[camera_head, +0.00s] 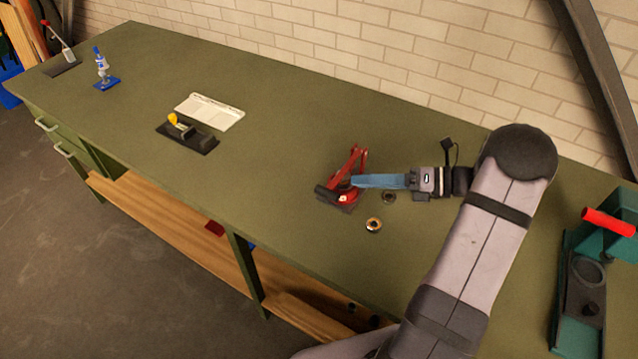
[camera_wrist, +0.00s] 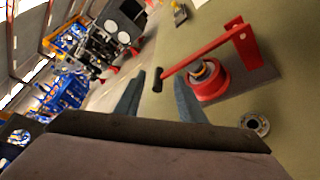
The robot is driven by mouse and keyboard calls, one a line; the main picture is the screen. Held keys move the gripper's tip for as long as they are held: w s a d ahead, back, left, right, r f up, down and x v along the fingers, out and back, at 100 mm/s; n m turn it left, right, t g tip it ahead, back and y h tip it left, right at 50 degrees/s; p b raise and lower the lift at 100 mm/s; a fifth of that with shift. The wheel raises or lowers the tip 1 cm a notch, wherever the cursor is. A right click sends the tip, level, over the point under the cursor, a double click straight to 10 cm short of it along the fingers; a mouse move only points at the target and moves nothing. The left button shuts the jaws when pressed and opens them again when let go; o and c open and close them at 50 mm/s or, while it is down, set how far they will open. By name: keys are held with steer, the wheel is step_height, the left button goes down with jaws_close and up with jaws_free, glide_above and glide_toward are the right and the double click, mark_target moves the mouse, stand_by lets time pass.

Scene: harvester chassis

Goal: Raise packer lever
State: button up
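A red lever device, which I take to be the packer (camera_head: 344,193), sits on the green bench in front of my gripper. In the wrist view its red lever arm (camera_wrist: 205,52) slants from a bracket at the upper right to a black grip (camera_wrist: 158,80). Below the arm is a round red body (camera_wrist: 211,85) on a grey plate. My gripper (camera_head: 354,182) points left at the device. In the wrist view its two blue fingers (camera_wrist: 158,77) are apart, and the black grip appears between their tips. I cannot tell whether they touch it.
Two small round parts (camera_head: 374,225) lie near the device. A green machine with a red handle (camera_head: 608,222) stands at the right. A black plate with a yellow knob (camera_head: 187,134), a white card (camera_head: 210,111) and a blue-based tool (camera_head: 104,78) lie farther left. The bench between is clear.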

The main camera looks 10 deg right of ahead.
mark_target(328, 190)
steer(key=shift+m, duration=0.4)
steer(key=b+x, duration=0.2)
steer(key=x, duration=0.1)
steer(key=s+f+b+x, duration=0.1)
steer(key=b+x, duration=0.1)
steer(key=x, duration=0.2)
steer(key=b+x, duration=0.1)
steer(key=x, duration=0.2)
steer(key=shift+s+a+f+b, duration=0.25)
steer(key=shift+a+f+b, duration=0.15)
steer(key=shift+a, duration=0.05)
steer(key=shift+w+a+b, duration=0.3)
steer(key=shift+w+a, duration=0.05)
steer(key=shift+a, duration=0.3)
